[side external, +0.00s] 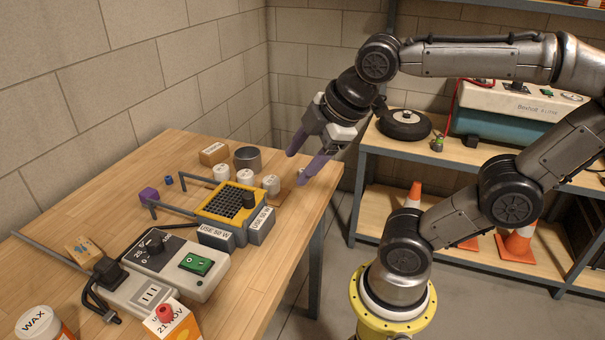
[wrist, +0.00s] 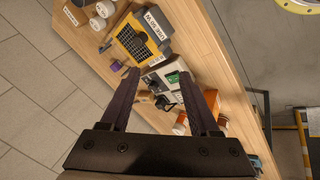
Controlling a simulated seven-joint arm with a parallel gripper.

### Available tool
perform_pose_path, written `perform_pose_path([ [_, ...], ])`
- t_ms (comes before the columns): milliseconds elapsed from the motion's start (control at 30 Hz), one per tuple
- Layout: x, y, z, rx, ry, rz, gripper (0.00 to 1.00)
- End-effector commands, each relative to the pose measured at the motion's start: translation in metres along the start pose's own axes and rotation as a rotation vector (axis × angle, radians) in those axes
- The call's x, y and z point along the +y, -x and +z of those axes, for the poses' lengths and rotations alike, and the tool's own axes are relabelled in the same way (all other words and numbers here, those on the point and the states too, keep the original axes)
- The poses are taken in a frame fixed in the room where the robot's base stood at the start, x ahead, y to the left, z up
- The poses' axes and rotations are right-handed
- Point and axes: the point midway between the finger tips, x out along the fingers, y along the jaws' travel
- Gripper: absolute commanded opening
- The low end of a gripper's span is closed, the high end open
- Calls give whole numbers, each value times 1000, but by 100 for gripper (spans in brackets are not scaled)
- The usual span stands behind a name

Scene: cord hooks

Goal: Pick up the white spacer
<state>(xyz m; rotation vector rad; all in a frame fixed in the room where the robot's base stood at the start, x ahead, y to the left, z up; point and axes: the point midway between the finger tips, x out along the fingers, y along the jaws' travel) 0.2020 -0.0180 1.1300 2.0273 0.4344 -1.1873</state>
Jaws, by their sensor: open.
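Several short white cylinders stand near the far edge of the table: a left one (side external: 221,173), a middle one (side external: 246,176) and a right one (side external: 271,185). Their labels are too small to read, so I cannot tell which is the white spacer. Two white cylinders also show at the top left of the wrist view, a lower one (wrist: 97,23) and an upper one (wrist: 105,8). My gripper (side external: 298,167) is open and empty, above and to the right of the cylinders, apart from them. Its dark fingers (wrist: 170,85) are spread wide in the wrist view.
A yellow-topped grid unit (side external: 222,204) sits just in front of the cylinders. A grey cup (side external: 247,158) and a cardboard box (side external: 213,153) stand behind them. Shelves stand right.

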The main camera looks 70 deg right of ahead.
Motion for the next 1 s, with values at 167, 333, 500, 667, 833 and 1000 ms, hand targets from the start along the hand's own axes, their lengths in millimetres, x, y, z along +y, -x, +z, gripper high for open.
perform_pose_path([
  [167, 57, -12, -8, -99, 391, 12, 62],
  [333, 123, -44, 4, -224, 737, -52, 62],
  [500, 189, -95, 50, -333, 981, -202, 62],
  [667, 218, -140, 109, -383, 975, -332, 62],
  [833, 215, -166, 154, -393, 891, -421, 62],
  [1000, 211, -176, 170, -397, 867, -434, 62],
])
